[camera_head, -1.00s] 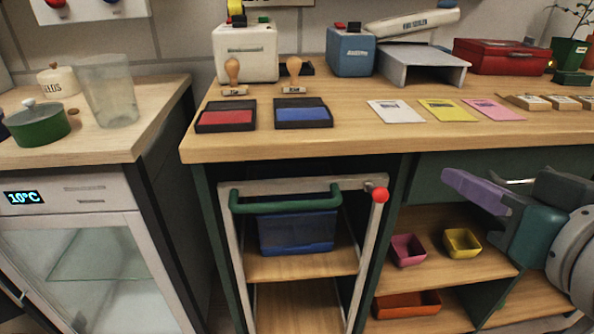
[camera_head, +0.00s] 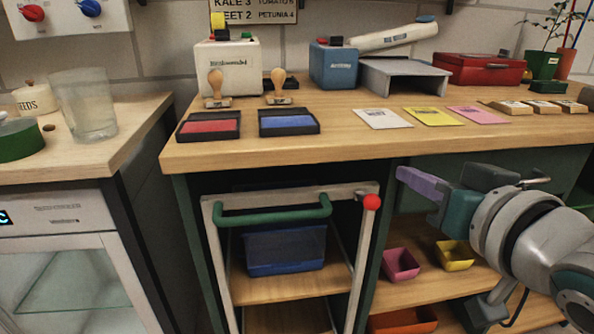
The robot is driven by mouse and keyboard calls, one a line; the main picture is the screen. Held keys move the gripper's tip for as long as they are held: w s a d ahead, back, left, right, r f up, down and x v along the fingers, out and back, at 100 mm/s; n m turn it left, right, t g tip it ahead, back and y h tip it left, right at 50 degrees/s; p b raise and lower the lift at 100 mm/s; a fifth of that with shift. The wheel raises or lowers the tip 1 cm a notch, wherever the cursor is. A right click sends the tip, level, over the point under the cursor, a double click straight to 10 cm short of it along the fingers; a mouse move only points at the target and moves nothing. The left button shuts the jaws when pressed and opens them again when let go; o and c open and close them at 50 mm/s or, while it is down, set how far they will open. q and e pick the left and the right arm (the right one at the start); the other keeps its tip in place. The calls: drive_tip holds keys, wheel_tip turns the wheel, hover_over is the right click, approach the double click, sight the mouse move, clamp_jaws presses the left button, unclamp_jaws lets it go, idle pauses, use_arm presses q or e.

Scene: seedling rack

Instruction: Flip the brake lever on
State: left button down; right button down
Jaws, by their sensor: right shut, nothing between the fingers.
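The brake lever is a short piece with a red ball knob (camera_head: 372,202) at the top right corner of a pale-framed cart (camera_head: 213,250) under the workbench. The cart has a green push handle (camera_head: 272,212) across its front. My right gripper (camera_head: 401,174) comes in from the right, with purple fingers pointing left. It is shut and empty, a little to the right of and above the red knob, apart from it in the picture. My left gripper is not in view.
A blue bin (camera_head: 285,250) sits on the cart's shelf. Pink (camera_head: 401,265) and yellow (camera_head: 455,254) pots stand on the shelf to its right. The workbench edge (camera_head: 320,153) runs just above my right gripper. A glass-fronted cabinet (camera_head: 70,270) stands at left.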

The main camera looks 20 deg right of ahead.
sight(366, 199)
drive_tip(key=w+f+b, duration=0.2)
drive_tip(key=w+f, duration=0.3)
drive_tip(key=shift+b, duration=0.4)
drive_tip(key=shift+f, duration=0.1)
